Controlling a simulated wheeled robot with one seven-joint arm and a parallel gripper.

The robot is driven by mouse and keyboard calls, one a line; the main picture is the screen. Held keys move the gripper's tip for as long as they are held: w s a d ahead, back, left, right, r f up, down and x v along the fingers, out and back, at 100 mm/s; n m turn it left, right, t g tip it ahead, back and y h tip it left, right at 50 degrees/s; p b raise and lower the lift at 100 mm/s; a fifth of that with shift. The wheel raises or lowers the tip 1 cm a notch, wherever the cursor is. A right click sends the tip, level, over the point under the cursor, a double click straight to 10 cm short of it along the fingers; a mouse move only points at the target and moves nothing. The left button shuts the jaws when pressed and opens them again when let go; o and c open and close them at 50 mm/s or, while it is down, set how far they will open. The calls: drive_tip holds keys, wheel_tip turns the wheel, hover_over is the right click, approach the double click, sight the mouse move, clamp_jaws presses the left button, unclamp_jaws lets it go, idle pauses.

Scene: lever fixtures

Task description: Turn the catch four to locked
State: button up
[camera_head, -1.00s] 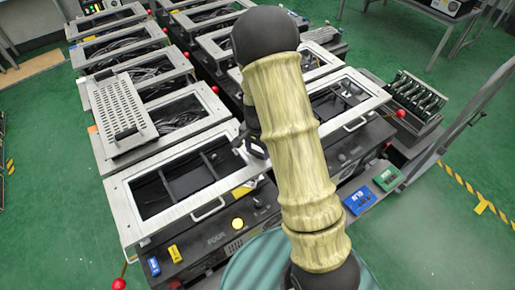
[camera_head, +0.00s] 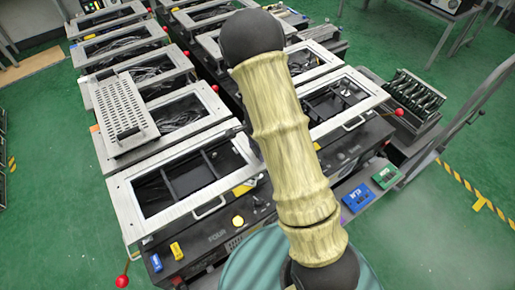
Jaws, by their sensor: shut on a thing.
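The front unit (camera_head: 217,237), labelled FOUR, has a pale rectangular frame on top (camera_head: 125,205) with a front handle. A red-ball lever (camera_head: 122,281) points down from its left front corner. Its front panel carries a lit yellow button (camera_head: 238,221) and a small black knob (camera_head: 259,201). I cannot tell which part is the catch or whether it is locked. My pale, ribbed arm crosses the view and hides the right end of this unit. My gripper is hidden behind the arm, so its hold does not show.
Similar framed units stand behind in two rows, one under a perforated plate (camera_head: 122,105). Blue (camera_head: 358,198) and green (camera_head: 385,176) blocks lie at right. Green floor is open on both sides.

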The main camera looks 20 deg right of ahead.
drive_tip(key=o, duration=1)
wheel_tip(320, 180, up, 18)
drive_tip(key=shift+f+b, duration=0.25)
drive_tip(key=shift+b, duration=0.4)
drive_tip(key=s+n+t, duration=0.1)
drive_tip(key=s+n, duration=0.8)
drive_tip(key=s, duration=0.1)
drive_tip(key=s+f+n+t, duration=0.1)
drive_tip(key=s+n, duration=0.3)
drive_tip(key=n, duration=0.1)
drive_tip(key=shift+s+n+t, duration=0.3)
drive_tip(key=shift+s, duration=0.1)
